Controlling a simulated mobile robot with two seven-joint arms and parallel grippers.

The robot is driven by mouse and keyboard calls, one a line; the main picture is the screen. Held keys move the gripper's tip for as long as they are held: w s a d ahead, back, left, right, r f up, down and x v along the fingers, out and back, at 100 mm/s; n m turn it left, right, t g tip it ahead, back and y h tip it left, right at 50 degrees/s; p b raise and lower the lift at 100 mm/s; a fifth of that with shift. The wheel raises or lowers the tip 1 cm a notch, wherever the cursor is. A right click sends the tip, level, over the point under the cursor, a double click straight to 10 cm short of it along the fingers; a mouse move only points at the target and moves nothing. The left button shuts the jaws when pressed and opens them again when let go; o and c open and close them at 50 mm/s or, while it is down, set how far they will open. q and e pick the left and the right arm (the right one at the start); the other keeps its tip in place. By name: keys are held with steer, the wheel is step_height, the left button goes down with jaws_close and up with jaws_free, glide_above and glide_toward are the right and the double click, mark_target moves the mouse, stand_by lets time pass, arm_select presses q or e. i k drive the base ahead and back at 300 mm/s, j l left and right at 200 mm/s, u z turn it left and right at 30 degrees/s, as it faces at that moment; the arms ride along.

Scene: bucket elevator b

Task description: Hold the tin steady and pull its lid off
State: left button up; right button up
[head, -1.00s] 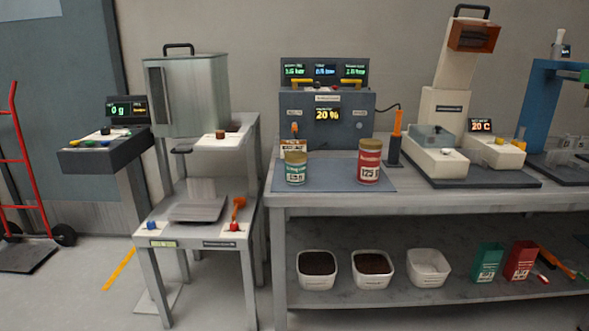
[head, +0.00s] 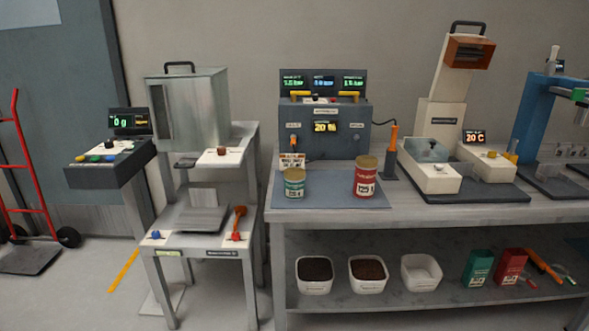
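Two tins with gold lids stand upright on the blue-grey mat (head: 330,199) at the left end of the bench. The shorter one is a green tin (head: 293,186). The taller one is a red tin (head: 365,180), to its right. Both lids look seated on their tins. The pictures do not show which tin the task means. Neither of my grippers is in view, and nothing touches the tins.
A grey control box (head: 325,137) stands behind the mat. An orange-handled tool (head: 393,140) stands right of it. A metal hopper (head: 187,105) is on the left stand. White tubs (head: 367,275) sit on the lower shelf. A red hand truck (head: 18,170) is far left.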

mark_target(293, 190)
steer(key=i+j+z, duration=0.15)
steer(key=z, duration=0.55)
steer(key=i+j+z, duration=0.15)
steer(key=j, duration=0.2)
steer(key=i+j+z, duration=0.15)
steer(key=j, duration=0.15)
steer(key=i+j+z, duration=0.15)
steer(key=j, duration=0.2)
